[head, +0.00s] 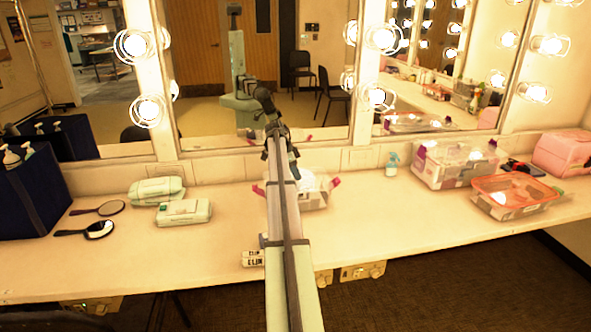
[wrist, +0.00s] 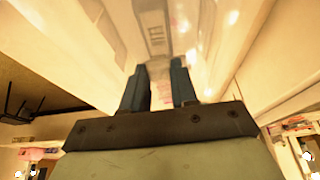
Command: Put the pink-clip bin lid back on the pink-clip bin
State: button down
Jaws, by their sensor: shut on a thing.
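The pink-clip bin (head: 314,201) stands on the counter in the head view, partly hidden behind my arm. Its pink clips stick out at both sides, and a pale, rounded shape shows at its top. The panel's outline is blurred by glare. In the head view the fingers and the lid are hidden by my arm, so I cannot tell the lid's height above the bin.
A purple-clip bin (head: 452,172), an orange-rimmed bin (head: 530,206) and a pink case (head: 565,153) stand at right, near a spray bottle (head: 392,164). Lit mirrors (head: 255,60) border the back.

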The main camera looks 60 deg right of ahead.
jog(key=shift+f, duration=0.4)
jog(key=c, duration=0.8)
grip_release()
jog(key=shift+r, duration=0.1)
jog(key=v, duration=0.6)
jog(key=s+d+v, duration=0.1)
jog(key=v, duration=0.5)
jog(key=r+v, duration=0.1)
jog(key=v, duration=0.6)
jog(key=shift+s+d, duration=0.2)
jog(key=shift+s, duration=0.05)
